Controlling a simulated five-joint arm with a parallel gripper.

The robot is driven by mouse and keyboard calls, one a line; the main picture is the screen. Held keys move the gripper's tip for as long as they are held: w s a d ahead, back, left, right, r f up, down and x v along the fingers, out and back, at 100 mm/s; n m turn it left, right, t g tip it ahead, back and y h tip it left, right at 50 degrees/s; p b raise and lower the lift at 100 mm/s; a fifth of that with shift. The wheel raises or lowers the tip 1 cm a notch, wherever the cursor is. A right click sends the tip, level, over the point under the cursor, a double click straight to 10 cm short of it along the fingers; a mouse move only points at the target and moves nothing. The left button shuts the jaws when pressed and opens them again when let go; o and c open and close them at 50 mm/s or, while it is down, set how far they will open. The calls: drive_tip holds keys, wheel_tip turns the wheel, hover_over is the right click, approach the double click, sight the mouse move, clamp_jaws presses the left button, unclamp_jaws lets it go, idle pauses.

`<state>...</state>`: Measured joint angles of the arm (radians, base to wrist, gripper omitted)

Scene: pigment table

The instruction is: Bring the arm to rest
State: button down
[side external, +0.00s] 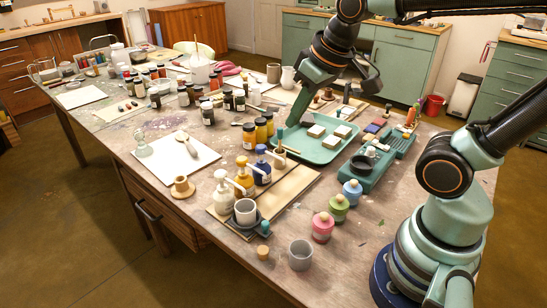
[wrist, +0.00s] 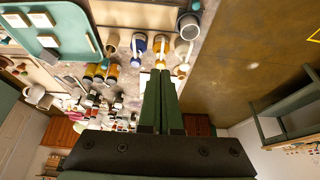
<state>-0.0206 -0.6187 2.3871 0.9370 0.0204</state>
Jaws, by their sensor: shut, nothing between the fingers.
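My gripper (side external: 292,120) hangs over the middle of the pigment table, above the left end of the teal tray. Its fingers point down and to the left. In the wrist view, my gripper (wrist: 160,73) shows two long green fingers pressed together, with nothing between them. In the side view its tips overlap the area near the tray's edge, and I cannot tell the exact height above it.
The teal tray (side external: 318,157) holds several pale blocks. Pump bottles (side external: 224,192), a grey cup (side external: 300,254), and pink, green and blue jars (side external: 338,208) stand toward the front. Dark jars (side external: 207,111) crowd the table's left middle. The floor at front left is clear.

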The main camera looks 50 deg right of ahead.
drive_tip(key=shift+s+d+f+t, duration=0.15)
drive_tip(key=shift+s+f, duration=0.1)
drive_tip(key=shift+s, duration=0.2)
drive_tip(key=shift+s+d+f+t, duration=0.15)
drive_tip(key=shift+s+f, duration=0.05)
drive_tip(key=shift+s, duration=0.2)
